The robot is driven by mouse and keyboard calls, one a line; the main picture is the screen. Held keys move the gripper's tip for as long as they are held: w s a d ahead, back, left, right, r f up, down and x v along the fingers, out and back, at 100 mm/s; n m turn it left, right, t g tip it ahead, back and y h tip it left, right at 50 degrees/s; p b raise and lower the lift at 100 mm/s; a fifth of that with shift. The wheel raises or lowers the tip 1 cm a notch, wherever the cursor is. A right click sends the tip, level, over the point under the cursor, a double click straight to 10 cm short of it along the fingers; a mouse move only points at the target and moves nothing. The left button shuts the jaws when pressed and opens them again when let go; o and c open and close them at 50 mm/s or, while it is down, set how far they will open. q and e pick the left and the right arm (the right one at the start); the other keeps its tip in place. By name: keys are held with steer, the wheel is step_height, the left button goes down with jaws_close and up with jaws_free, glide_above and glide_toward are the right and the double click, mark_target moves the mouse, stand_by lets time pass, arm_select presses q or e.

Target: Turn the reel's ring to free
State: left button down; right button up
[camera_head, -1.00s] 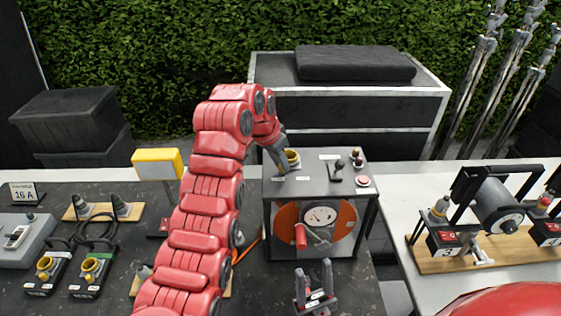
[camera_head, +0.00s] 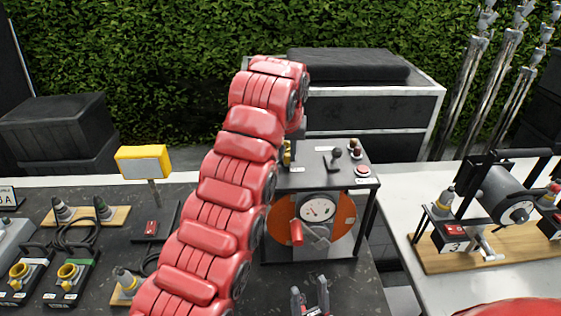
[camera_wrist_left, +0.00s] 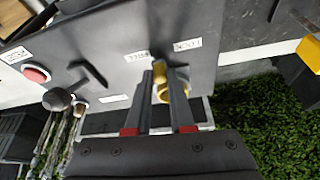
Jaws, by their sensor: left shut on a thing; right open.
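The reel (camera_head: 358,185) is a dark box with an orange drum, a gauge and a red-handled crank on its front. Its yellow ring (camera_head: 288,153) is on the left of the top and mostly hidden by my left arm. In the left wrist view the ring (camera_wrist_left: 171,91) sits between the fingers of my left gripper (camera_wrist_left: 163,75), which is shut on it. Two white labels lie just beyond the ring; their text is hard to read. My left gripper (camera_head: 292,151) comes down from above. My right gripper (camera_head: 310,288) is open and empty in front of the reel.
A lever (camera_head: 333,161) and a red button (camera_head: 362,171) share the reel's top. A yellow box on a post (camera_head: 143,161) and several connectors stand left. A second reel on a wooden board (camera_head: 435,262) stands on the right table. A dark case is behind.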

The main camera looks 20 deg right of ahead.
arm_select(q)
steer(key=shift+s+d+r+n+p, duration=0.15)
steer(key=shift+d+n+p, duration=0.15)
steer(key=shift+n, duration=0.2)
steer(key=shift+d+n+y+p, duration=0.25)
steer(key=shift+n+y+p, duration=0.15)
steer(key=shift+n+p, duration=0.2)
steer(key=shift+d+n+y+p, duration=0.3)
steer(key=shift+n+p, duration=0.3)
steer(key=shift+p, duration=0.2)
steer(key=c, duration=0.8)
jaws_free()
